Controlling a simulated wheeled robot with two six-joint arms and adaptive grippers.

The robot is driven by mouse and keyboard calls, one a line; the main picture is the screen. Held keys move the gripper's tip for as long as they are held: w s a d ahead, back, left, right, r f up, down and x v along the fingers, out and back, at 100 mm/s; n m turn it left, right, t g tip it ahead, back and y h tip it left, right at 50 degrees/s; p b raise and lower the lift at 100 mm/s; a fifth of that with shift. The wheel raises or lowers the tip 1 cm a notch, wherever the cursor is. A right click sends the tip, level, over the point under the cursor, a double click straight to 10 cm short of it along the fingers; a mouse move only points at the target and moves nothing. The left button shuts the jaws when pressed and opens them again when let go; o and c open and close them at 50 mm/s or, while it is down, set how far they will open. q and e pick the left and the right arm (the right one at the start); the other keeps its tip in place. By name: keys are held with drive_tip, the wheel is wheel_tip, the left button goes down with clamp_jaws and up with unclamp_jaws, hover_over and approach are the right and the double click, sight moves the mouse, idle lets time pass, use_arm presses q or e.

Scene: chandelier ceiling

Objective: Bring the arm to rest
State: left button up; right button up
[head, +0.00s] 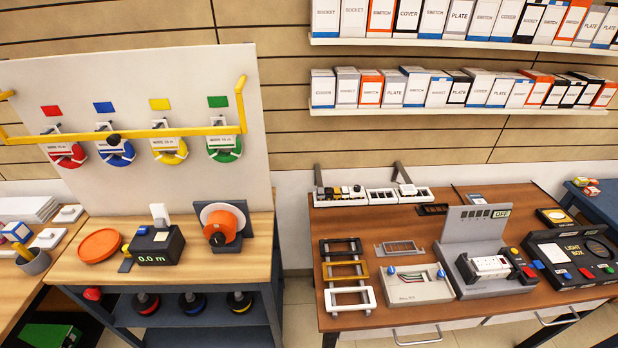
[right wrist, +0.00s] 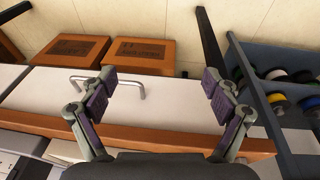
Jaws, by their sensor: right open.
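My right gripper (right wrist: 158,95) shows in the right wrist view with its two purple-padded fingers spread wide apart and nothing between them. It is in front of the brown table's edge (right wrist: 120,138) and a white drawer front (right wrist: 170,103) with a metal handle; I cannot tell the exact gap. Neither of my arms shows in the head view. My left gripper is not in any view.
The brown table (head: 450,318) carries frames, a wiring box (head: 415,290) and a grey test stand (head: 475,225). A wooden bench (head: 190,262) with a wire board (head: 150,90) stands left. Shelves of boxes (head: 460,90) hang behind. Floor shows between the tables.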

use_arm(q)
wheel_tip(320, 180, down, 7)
drive_tip(key=b, duration=0.6)
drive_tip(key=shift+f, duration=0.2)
use_arm(e)
drive_tip(key=s+f, duration=1)
drive_tip(key=f, duration=0.3)
drive_tip(key=s+d+f+g, duration=0.1)
drive_tip(key=s+f, duration=0.9)
drive_tip(key=f, duration=0.3)
drive_tip(key=shift+d+f, duration=0.2)
